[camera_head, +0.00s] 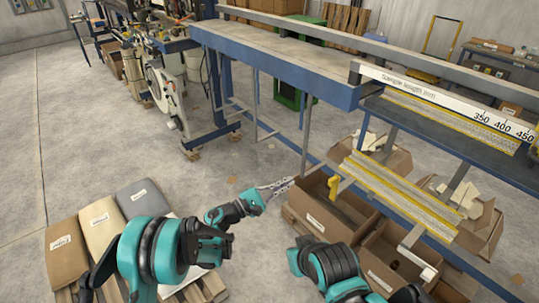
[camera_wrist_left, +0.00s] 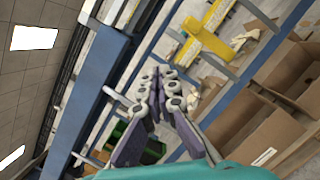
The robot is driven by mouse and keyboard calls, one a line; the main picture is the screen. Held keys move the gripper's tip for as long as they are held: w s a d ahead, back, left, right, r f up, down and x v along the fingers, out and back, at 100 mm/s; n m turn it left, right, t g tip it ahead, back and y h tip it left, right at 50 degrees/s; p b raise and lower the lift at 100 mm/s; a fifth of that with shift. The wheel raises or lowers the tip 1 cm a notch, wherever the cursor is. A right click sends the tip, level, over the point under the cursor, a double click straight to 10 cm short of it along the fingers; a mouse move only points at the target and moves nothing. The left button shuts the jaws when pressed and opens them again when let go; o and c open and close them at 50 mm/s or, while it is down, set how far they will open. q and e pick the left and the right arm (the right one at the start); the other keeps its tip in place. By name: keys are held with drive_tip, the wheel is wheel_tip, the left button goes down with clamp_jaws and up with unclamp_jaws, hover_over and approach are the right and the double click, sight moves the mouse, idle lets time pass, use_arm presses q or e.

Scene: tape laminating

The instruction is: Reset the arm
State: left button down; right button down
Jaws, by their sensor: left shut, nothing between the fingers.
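My left gripper (camera_head: 279,187) is at the end of the teal left arm, in the middle of the head view. Its fingers are together with nothing between them, in the air just left of an open cardboard box (camera_head: 322,214). The left wrist view shows the same gripper (camera_wrist_left: 160,76) with its fingertips meeting and empty. My right arm (camera_head: 335,268) comes in at the bottom, over the boxes. Its gripper is not seen.
A blue-framed bench (camera_head: 290,55) and a rack with yellow-edged rails (camera_head: 400,192) stand ahead and right. More open boxes (camera_head: 395,262) lie below the rack. Filled sacks (camera_head: 103,222) lie on a pallet at left. The floor (camera_head: 110,140) between is mostly clear.

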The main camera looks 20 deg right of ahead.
use_arm(q)
drive_tip(key=w+a+r+n+t+y, duration=0.3)
drive_tip(key=w+a+r+n+t, duration=0.1)
drive_tip(key=a+r+n+t, duration=0.35)
drive_tip(key=w+a+r+n+t+y, duration=0.35)
drive_tip(key=a+r+n, duration=0.4)
drive_tip(key=n, duration=0.35)
drive_tip(key=a+r+n+t+y, duration=0.35)
drive_tip(key=a+n+y, duration=0.55)
drive_tip(key=a+n, duration=0.6)
drive_tip(key=s+a+f+n+g+y, duration=0.25)
drive_tip(key=s+a+n, duration=0.4)
drive_tip(key=n, duration=0.35)
drive_tip(key=s+a+f+n+g, duration=0.1)
drive_tip(key=s+f+n+g, duration=0.2)
drive_tip(key=s+f+n, duration=0.2)
drive_tip(key=s+a+f+n+g+y, duration=0.1)
drive_tip(key=s+f+n, duration=0.4)
drive_tip(key=s, duration=0.6)
drive_tip(key=s+a+f+n+g, duration=0.3)
drive_tip(key=s+f+n+g, duration=0.2)
drive_tip(key=s+n, duration=0.2)
drive_tip(key=shift+s+a+f, duration=0.15)
drive_tip(key=shift+s+f, duration=0.05)
drive_tip(key=shift+s, duration=0.85)
